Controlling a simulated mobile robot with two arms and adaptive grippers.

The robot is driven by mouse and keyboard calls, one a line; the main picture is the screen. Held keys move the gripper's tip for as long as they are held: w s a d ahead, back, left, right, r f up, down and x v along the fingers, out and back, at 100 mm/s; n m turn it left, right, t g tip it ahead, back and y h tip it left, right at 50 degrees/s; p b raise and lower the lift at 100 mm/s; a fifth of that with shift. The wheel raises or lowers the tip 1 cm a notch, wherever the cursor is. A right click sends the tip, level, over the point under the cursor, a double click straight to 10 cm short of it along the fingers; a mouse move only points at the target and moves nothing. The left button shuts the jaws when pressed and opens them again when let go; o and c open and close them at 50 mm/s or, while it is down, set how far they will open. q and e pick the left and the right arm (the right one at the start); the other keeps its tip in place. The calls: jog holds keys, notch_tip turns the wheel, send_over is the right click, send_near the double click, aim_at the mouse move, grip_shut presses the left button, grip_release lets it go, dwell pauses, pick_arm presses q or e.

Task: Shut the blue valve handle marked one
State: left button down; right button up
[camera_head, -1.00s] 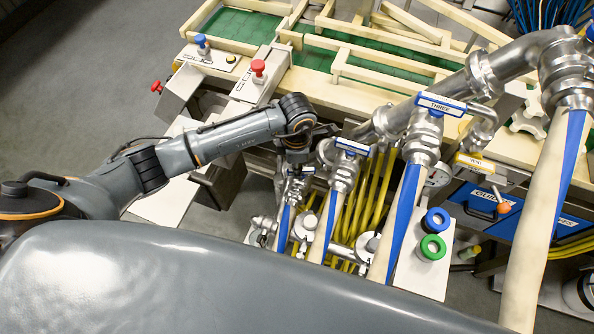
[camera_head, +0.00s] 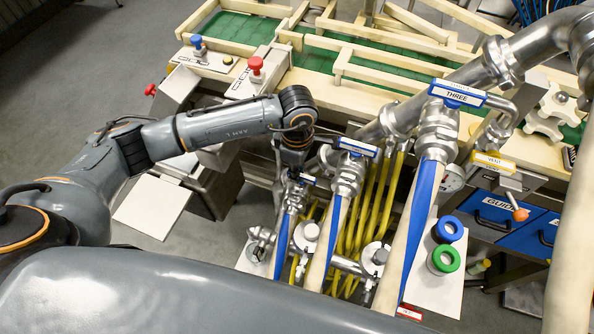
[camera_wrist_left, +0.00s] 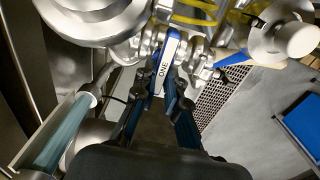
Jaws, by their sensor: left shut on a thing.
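The blue valve handle marked one (camera_wrist_left: 171,50) shows in the left wrist view, with its white ONE label facing me, between the two dark fingers of my left gripper (camera_wrist_left: 166,92). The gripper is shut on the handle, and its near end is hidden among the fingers. In the head view my left gripper (camera_head: 294,160) points down at the smallest valve. Only a small blue and white part of the handle (camera_head: 304,179) shows there, below the gripper. My right gripper is in neither view.
The valve handle two (camera_head: 355,148) and the handle marked THREE (camera_head: 457,95) stand to the right on the same steel pipe. White hoses with blue stripes hang below. A yellow VENT handle (camera_head: 494,162) is further right. A table with green belts (camera_head: 310,60) lies behind.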

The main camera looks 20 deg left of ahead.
pick_arm(q)
jog(key=c, duration=1.4)
grip_release()
notch_tip(320, 180, up, 12)
